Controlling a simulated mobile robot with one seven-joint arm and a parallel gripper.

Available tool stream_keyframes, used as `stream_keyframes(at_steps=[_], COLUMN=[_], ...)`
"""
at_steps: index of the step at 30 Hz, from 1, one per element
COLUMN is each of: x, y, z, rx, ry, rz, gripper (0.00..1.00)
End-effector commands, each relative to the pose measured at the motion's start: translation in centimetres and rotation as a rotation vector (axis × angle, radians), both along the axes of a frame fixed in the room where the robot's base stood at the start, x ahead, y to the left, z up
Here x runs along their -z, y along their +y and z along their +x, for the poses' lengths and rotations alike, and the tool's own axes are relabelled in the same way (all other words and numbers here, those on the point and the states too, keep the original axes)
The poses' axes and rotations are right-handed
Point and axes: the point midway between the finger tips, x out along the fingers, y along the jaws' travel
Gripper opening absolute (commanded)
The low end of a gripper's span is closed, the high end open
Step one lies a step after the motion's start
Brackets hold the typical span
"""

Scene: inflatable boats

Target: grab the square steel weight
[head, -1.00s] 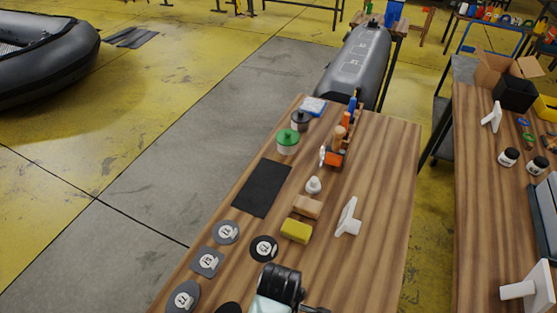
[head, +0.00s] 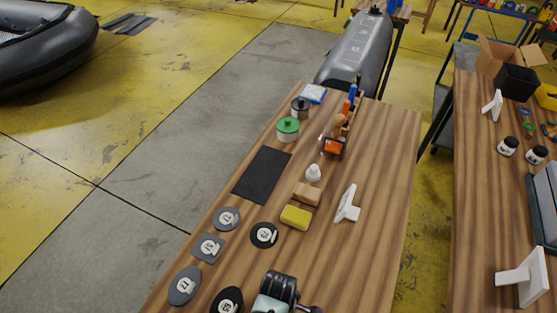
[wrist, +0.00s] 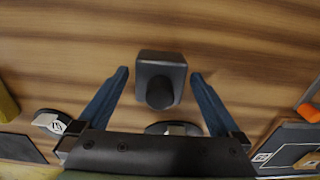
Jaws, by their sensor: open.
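The square steel weight (wrist: 145,63) is a dark grey block with a rounded black knob on top. It stands on the wooden table in the wrist view. My gripper (wrist: 160,75) is open, with one blue finger to the left and one to the right of the weight, and gaps show on both sides. The gripper's dark body crosses the bottom of the wrist view. I cannot make out the weight in the head view, where my arm (head: 280,288) covers part of the near table.
The table holds several labelled grey and black patches (head: 184,285), a dark mat (head: 262,175), a yellow sponge (head: 296,217), a wooden block (head: 306,194) and a white stand (head: 347,204). In the wrist view, a labelled disc (wrist: 50,122) lies left of the gripper. Bare table lies beyond the weight.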

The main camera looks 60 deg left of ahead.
Motion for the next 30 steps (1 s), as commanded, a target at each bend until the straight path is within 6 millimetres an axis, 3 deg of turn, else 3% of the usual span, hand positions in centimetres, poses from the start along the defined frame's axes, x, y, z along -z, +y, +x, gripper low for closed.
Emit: stream_keyframes(at_steps=[2, 18, 30], x=[-0.03, -0.06, -0.26], y=[0.01, -0.01, 0.09], z=[0.01, 0.01, 0.19], rx=[0.0, 0.0, 0.0], ry=[0.0, 0.0, -0.003], rz=[0.0, 0.0, 0.002], gripper=[0.98, 0.01, 0.0])
